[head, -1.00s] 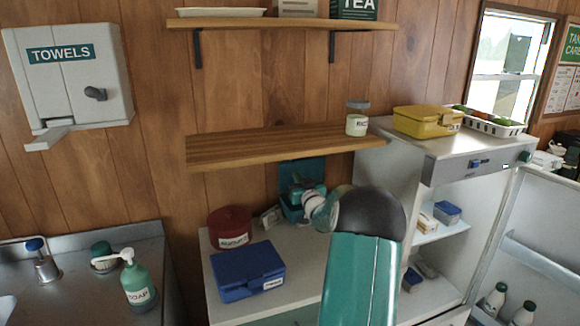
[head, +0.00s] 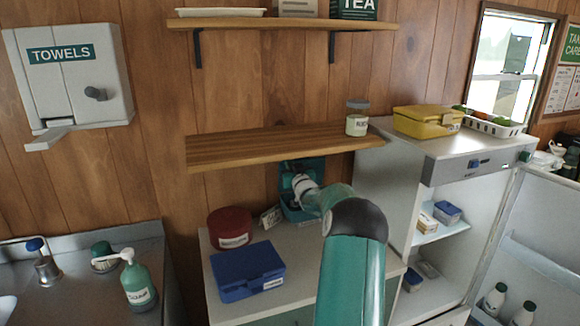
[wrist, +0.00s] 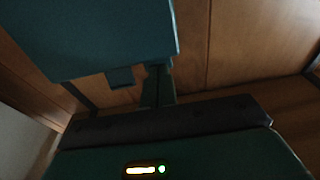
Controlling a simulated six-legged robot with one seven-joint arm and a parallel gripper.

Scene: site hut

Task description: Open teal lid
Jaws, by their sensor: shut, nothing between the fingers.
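The teal box (head: 292,212) stands on the white counter against the wall, under the lower shelf, partly hidden by my arm. Its teal lid (head: 303,166) is raised and stands up behind the box near the wall. In the wrist view a large teal panel (wrist: 105,38), which looks like the lid, fills the upper left. My gripper (wrist: 156,80) is shut and empty, its fingers close beside that panel; I cannot tell whether they touch. In the head view my wrist is at the box and hides the fingertips.
A blue box (head: 247,271) and a red round tin (head: 229,228) stand left of the teal box, with a small card (head: 271,217) between. The wooden shelf (head: 270,143) hangs low overhead. The open fridge (head: 388,195) is to the right.

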